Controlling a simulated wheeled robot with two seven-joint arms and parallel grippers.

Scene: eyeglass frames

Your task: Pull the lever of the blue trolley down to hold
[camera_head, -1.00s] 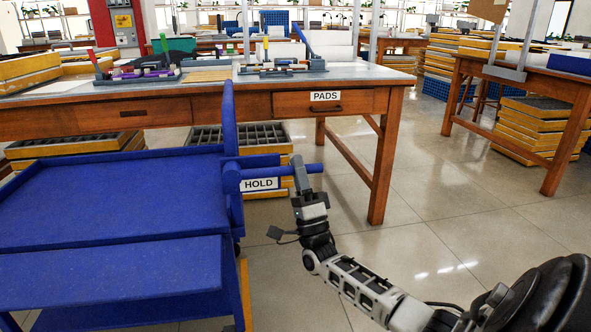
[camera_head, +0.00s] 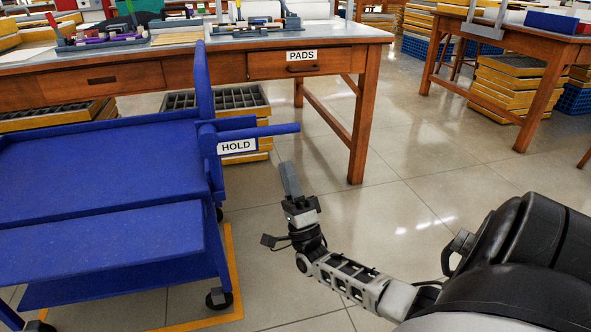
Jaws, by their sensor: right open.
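The blue trolley (camera_head: 100,165) stands at the left of the head view. Its blue lever (camera_head: 270,131) sticks out to the right from the trolley's side, about level, just above and beside the white HOLD label (camera_head: 237,146). A tall blue upright (camera_head: 203,85) rises behind it. My right gripper (camera_head: 290,180) is below the lever's outer end, apart from it in the picture, pointing up and away. It is open and holds nothing visible; its fingers overlap, so the gap between them is hard to see. My left gripper is out of view.
A wooden desk (camera_head: 360,120) with a PADS drawer (camera_head: 303,62) stands behind the trolley. Stacked yellow trays (camera_head: 262,110) sit under it. Another desk (camera_head: 490,40) is at the right. The tiled floor between the desks is clear.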

